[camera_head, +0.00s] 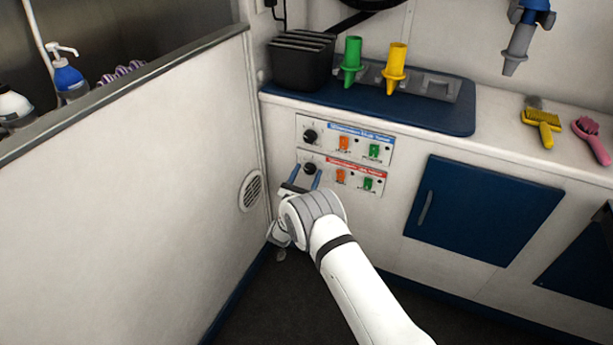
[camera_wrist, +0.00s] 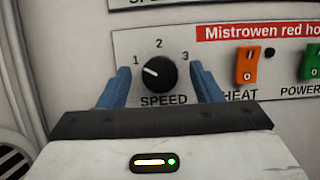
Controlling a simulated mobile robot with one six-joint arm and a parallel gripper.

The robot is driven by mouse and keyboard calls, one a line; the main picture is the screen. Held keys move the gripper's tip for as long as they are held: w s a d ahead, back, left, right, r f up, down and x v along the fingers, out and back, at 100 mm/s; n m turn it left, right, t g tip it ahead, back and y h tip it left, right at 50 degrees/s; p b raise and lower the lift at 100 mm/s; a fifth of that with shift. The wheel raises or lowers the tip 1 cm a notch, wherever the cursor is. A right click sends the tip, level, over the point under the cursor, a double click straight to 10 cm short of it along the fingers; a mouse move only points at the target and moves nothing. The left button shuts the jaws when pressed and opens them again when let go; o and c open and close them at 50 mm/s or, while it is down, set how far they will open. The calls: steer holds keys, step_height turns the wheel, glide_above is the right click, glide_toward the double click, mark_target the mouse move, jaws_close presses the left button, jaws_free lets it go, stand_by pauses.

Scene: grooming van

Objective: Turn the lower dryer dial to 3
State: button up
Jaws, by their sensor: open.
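The lower dryer dial (camera_head: 310,169) is a round black knob on the panel with the red label. In the wrist view the lower dial (camera_wrist: 160,73) has 1, 2 and 3 printed around its top and SPEED below. Its white mark points left and slightly up, toward 1. My gripper (camera_head: 305,177) is at the lower panel. In the wrist view my gripper (camera_wrist: 160,80) is open, with one blue finger on each side of the dial and a visible gap to it on both sides. The bottom of the panel is hidden behind the gripper body.
The upper dial (camera_head: 310,136) sits just above, on a blue-labelled panel. Orange heat (camera_wrist: 246,66) and green power (camera_wrist: 313,62) switches lie right of the lower dial. A white partition (camera_head: 130,180) with a round vent stands close on the left. A blue cabinet door (camera_head: 470,210) is right.

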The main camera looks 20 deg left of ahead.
steer(key=c, duration=0.9)
steer(key=shift+d, duration=0.1)
steer(key=shift+c, duration=0.5)
